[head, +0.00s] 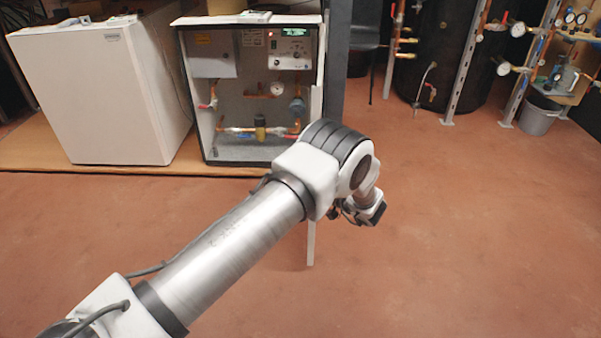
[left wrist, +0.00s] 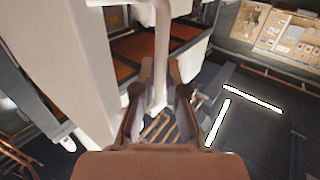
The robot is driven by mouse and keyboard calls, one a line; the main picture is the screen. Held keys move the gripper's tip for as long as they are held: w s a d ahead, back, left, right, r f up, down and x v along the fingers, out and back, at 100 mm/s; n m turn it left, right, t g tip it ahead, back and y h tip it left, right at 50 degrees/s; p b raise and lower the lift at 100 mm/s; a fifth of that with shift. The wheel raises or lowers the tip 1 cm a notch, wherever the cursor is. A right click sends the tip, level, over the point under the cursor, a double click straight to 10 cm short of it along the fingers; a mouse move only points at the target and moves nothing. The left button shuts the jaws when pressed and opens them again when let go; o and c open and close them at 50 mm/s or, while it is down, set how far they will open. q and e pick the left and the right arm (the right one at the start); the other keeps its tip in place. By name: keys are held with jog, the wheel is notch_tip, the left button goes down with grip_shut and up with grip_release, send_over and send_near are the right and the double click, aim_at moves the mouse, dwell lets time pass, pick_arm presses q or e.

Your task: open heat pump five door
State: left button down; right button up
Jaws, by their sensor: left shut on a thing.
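The heat pump (head: 255,90) at the middle back of the head view stands open at its front. Its pipes, gauge and control panel show. A narrow white strip (head: 311,245) hangs below my left arm; it looks like the edge of the swung-out door, mostly hidden by the arm. My left gripper (head: 372,212) is small and partly hidden behind its wrist. In the left wrist view its fingers (left wrist: 162,85) are shut on a white bar (left wrist: 161,45), which looks like the door handle. A large white panel (left wrist: 60,60) fills the left of that view. My right gripper is not in view.
A closed white heat pump (head: 115,85) stands at the left on a tan board (head: 40,158). A dark tank (head: 440,50), pipes with gauges and a grey bucket (head: 540,112) stand at the back right. The red floor at the right is clear.

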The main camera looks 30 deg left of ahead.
pick_arm(q)
jog(key=c, duration=1.6)
grip_release()
jog(key=shift+w+r, duration=0.3)
jog(key=shift+o, duration=0.5)
jog(key=shift+f, duration=0.25)
jog(key=s+d, duration=0.1)
jog(key=d, duration=1)
jog(key=shift+s+d, duration=0.2)
jog(key=shift+d, duration=0.2)
